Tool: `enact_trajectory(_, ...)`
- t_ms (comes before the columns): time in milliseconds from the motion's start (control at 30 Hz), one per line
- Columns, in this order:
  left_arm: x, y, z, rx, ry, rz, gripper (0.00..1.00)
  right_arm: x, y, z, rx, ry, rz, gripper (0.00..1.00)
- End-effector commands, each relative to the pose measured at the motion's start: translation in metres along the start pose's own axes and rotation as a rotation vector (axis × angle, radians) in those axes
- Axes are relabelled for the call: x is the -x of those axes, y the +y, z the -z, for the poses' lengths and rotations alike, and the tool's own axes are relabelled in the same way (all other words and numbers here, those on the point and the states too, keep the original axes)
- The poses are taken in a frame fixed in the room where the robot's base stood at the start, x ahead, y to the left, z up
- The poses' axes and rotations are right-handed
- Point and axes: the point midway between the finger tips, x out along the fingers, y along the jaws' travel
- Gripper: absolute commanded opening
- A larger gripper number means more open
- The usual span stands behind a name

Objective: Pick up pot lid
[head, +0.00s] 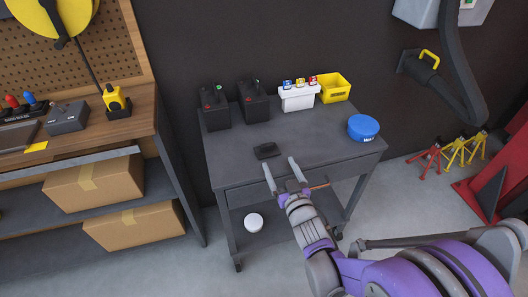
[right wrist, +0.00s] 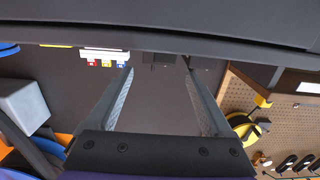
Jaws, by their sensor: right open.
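No pot lid can be made out for certain. A small flat black object (head: 267,150) lies near the front of the dark cart top (head: 225,160). A round white object (head: 254,222) sits on the cart's lower shelf. My right gripper (head: 280,168) is open and empty at the cart's front edge, its fingers pointing toward the black object but apart from it. In the right wrist view, the open fingers (right wrist: 158,73) have nothing between them, and a dark slab crosses the top. My left gripper is not in view.
Two black batteries (head: 215,107), a white box with coloured caps (head: 297,97), a yellow bin (head: 335,88) and a blue round tub (head: 363,128) stand on the cart. A wooden workbench (head: 130,120) is at left. Red and yellow stands (head: 455,150) are at right.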

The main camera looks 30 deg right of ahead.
Motion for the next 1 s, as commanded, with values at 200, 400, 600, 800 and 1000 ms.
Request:
enact_trajectory(200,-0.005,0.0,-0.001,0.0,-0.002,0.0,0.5,-0.035,-0.001,0.001,0.0,0.0,0.0,0.85)
enact_trajectory(400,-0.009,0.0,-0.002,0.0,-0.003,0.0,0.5,-0.05,-0.002,0.001,0.001,-0.001,0.001,0.85)
enact_trajectory(600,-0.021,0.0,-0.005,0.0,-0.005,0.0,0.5,-0.079,-0.01,0.003,0.0,-0.002,0.002,0.85)
enact_trajectory(800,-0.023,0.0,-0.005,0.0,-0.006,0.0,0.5,-0.097,-0.009,0.005,0.0,-0.002,0.0,0.85)
enact_trajectory(1000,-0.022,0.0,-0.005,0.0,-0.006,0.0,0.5,-0.098,-0.009,0.005,0.0,-0.002,0.0,0.85)
